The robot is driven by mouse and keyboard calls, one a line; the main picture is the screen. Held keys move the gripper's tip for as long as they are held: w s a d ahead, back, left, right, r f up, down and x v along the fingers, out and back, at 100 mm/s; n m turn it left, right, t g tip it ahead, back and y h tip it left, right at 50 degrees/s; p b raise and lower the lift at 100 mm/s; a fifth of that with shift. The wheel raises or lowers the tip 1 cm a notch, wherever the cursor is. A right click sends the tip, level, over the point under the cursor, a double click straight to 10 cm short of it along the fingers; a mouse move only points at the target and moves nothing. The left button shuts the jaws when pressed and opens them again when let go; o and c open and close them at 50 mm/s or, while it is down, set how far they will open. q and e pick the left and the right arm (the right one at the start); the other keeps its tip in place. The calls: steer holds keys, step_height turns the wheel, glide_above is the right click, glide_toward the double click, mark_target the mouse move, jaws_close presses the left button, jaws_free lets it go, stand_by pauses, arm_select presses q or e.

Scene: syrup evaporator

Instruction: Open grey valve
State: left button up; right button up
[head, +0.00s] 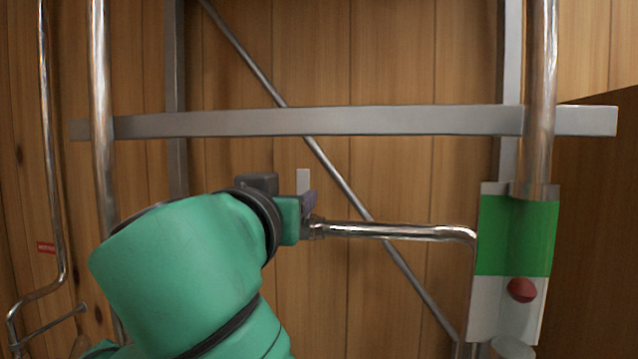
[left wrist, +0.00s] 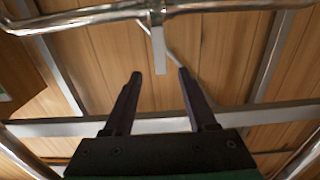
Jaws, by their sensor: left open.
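The grey valve handle (head: 303,180) is a flat light-grey lever, standing upright by the left end of a shiny horizontal pipe (head: 400,231) in the head view. My left gripper (head: 308,203) is at that pipe end, seen from behind, and partly hides the valve. In the left wrist view the grey valve handle (left wrist: 158,50) extends from the pipe into the gap between the fingertips of my open left gripper (left wrist: 159,73). Clear space shows on both sides of the handle, and neither finger appears to touch it. My right gripper is not in view.
A grey metal crossbar (head: 320,121) spans the frame above the gripper. A green and white panel (head: 515,235) with a red ball (head: 521,290) stands at the right. A vertical pipe (head: 98,100) stands at the left. Wooden planks (head: 390,70) form the wall behind.

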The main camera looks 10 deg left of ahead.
mark_target(304, 188)
arm_select(q)
steer(key=w+p, duration=0.5)
steer(key=w, duration=0.7)
steer(key=shift+w, duration=0.25)
steer(key=shift+s, duration=0.1)
jaws_close()
stand_by(0.5)
